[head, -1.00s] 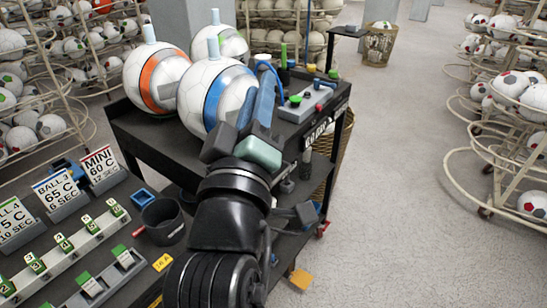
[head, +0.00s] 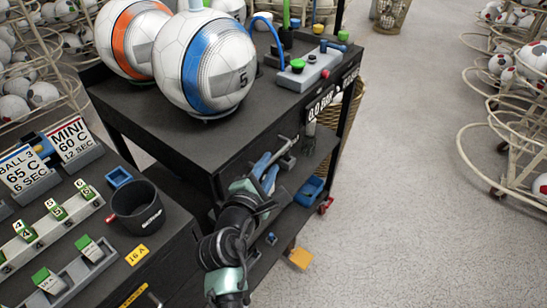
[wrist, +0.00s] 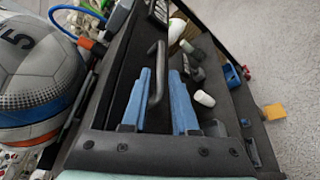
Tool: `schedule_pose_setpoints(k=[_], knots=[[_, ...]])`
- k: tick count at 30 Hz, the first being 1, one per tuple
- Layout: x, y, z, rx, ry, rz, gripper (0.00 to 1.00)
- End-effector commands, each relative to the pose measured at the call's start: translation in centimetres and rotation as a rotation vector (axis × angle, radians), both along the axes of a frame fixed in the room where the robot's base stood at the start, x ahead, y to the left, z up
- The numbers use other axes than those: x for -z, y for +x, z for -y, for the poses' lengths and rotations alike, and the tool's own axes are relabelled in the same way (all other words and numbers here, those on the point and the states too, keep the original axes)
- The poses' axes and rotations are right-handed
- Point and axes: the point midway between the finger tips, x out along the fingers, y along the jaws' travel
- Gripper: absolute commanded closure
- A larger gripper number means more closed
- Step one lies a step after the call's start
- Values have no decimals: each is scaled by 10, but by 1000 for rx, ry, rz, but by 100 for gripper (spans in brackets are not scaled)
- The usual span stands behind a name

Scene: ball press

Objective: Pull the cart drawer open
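The black cart (head: 130,93) stands ahead with its drawer side facing my arm. The drawer handle (head: 287,147) is a grey bar on the dark front just below the cart top. My gripper (head: 267,168), with blue fingers, is at this handle, pointing at the cart front. In the wrist view the fingers (wrist: 161,76) are apart, and the bar handle (wrist: 160,52) runs between their tips. I cannot tell whether either finger touches it. The drawer looks shut; its edges are hard to make out, and my gripper partly hides the front.
Large balls (head: 206,65) and a grey control box (head: 310,70) sit on the cart top. A blue bin (head: 309,190) is on a lower shelf. A side table with a dark cup (head: 140,208) and signs stands at left. Open floor (head: 400,200) lies to the right.

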Motion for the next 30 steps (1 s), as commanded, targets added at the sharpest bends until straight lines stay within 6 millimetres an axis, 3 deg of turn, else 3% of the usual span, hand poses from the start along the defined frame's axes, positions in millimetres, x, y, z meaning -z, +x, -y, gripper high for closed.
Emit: schedule_pose_setpoints(k=[3, 9, 20, 25, 30], knots=[[4, 18, 6, 1, 2, 1, 73], [8, 34, 10, 0, 2, 1, 73], [8, 38, 11, -1, 2, 1, 73], [8, 38, 11, -1, 2, 1, 100], [8, 38, 11, -1, 2, 1, 100]])
